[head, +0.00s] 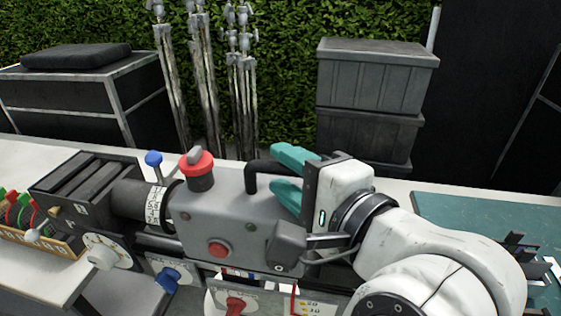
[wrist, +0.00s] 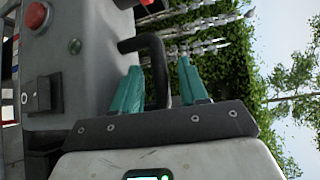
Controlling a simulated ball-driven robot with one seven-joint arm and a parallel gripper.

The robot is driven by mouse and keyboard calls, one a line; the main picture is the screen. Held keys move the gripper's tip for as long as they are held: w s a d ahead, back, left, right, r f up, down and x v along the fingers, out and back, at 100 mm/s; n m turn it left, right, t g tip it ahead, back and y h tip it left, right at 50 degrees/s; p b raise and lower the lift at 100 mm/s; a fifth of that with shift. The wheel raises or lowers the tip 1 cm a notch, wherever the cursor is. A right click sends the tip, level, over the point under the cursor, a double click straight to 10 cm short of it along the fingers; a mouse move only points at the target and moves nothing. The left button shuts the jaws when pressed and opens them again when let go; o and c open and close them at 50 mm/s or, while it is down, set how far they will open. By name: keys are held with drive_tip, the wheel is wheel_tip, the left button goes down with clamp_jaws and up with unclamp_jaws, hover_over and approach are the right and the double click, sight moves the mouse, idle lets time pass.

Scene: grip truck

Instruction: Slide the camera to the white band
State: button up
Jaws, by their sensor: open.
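The camera (head: 228,218) is a grey box with a black lens barrel (head: 132,197) pointing left, a red-topped knob and a black looped handle (head: 262,176). In the wrist view its grey body (wrist: 85,62) fills the upper left. My gripper (head: 278,170) has teal fingers and is open at the handle's right side. In the wrist view the handle (wrist: 155,62) stands between the two fingers (wrist: 160,68), with no clear grip on it. Small coloured bands (head: 243,274), red, white and blue, show under the camera, partly hidden by its body; I cannot make out the white one's full extent.
A black box with a white dial (head: 98,250) and a tray of coloured clips (head: 38,235) stand at left. Blue and red knobs (head: 167,279) sit below the camera. Stacked grey crates (head: 375,75) and light stands (head: 203,75) are behind. A teal mat (head: 470,225) lies right.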

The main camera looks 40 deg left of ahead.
drive_tip(key=shift+x, duration=0.8)
clamp_jaws()
